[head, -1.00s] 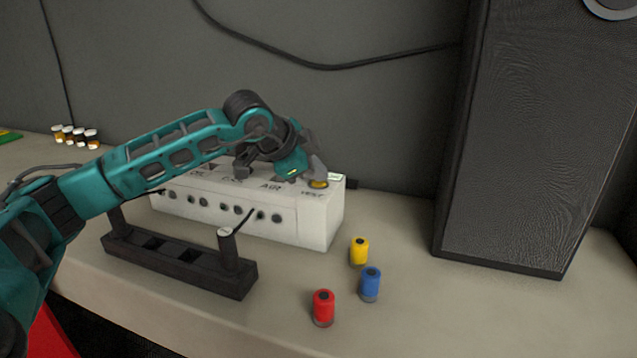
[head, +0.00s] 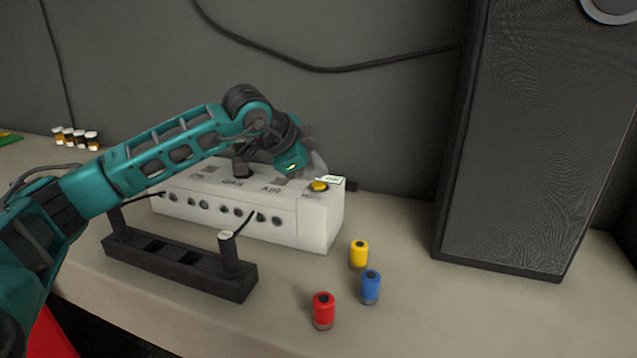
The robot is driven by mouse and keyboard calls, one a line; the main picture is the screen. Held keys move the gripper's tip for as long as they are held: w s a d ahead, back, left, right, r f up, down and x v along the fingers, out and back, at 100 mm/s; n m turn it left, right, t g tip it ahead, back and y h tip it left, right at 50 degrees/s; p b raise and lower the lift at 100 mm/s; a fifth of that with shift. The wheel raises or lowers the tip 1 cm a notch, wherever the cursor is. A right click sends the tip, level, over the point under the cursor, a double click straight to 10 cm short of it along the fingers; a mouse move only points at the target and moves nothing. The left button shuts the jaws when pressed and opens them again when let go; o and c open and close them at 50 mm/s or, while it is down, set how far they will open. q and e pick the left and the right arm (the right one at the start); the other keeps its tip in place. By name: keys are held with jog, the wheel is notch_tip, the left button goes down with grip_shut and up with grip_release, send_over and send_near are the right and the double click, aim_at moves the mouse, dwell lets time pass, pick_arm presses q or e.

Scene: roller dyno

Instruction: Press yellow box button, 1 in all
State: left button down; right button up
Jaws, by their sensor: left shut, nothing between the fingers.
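The white box (head: 318,225) stands on the bench with printed labels and several dark holes along its front. Its yellow button (head: 318,186) sits on top at the right end, beside a small pale tag. My left gripper (head: 318,168) is shut and empty. It is right above and behind the yellow button, with its fingertips partly blurred against the wall; I cannot tell whether it touches the button. My right gripper is not in view.
A black rack (head: 180,265) with upright posts stands before the box. Yellow (head: 359,254), blue (head: 370,288) and red (head: 323,311) canisters stand to the right. A tall black speaker (head: 535,140) blocks the right. Small jars (head: 75,138) stand at left.

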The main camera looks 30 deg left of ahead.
aim_at(315, 186)
pick_arm(q)
jog(key=shift+r+p, duration=1.5)
jog(key=shift+r, duration=1.05)
jog(key=shift+f, duration=0.1)
